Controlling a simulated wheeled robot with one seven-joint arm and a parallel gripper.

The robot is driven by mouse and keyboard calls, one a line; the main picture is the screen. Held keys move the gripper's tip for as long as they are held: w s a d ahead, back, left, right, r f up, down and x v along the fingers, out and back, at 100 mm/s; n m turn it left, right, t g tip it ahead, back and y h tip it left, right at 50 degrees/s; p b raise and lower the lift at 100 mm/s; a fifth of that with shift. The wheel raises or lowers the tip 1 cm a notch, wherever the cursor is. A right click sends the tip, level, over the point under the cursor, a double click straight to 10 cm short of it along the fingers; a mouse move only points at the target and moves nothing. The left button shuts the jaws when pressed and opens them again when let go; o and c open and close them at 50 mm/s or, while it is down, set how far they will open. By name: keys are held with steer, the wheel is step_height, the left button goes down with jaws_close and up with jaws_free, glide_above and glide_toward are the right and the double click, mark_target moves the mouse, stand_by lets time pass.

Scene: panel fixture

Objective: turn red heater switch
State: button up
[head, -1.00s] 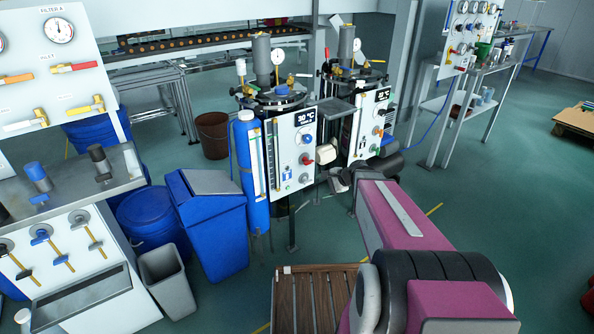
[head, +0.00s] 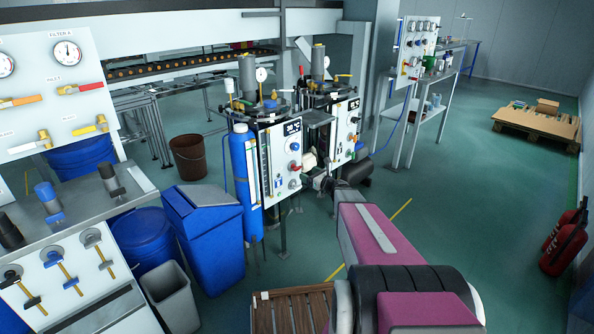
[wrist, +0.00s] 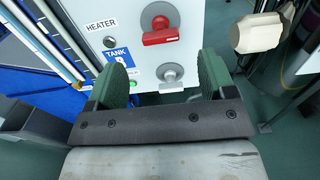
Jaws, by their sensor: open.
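The red heater switch (wrist: 161,36) is a red handle on a round grey base, on a white panel (wrist: 200,28) beside the HEATER label. Its handle lies about level in the wrist view. In the head view it shows as a small red spot (head: 295,167) on the left tank unit. My gripper (wrist: 162,64) is open, with two green fingers pointing at the panel. The switch lies above the gap between them, and a grey knob (wrist: 170,73) below it shows within the gap. Nothing is between the fingers. In the head view the gripper is small and partly hidden by my arm.
A cream rounded part (wrist: 256,33) sticks out right of the panel. A blue cylinder (head: 245,180) stands left of the unit, with a blue bin (head: 208,235) farther left. A second tank unit (head: 343,130) stands close on the right. Open floor lies to the right.

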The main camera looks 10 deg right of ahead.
mark_target(299, 169)
steer(key=x, duration=0.8)
steer(key=shift+s, duration=0.1)
steer(key=c, duration=0.9)
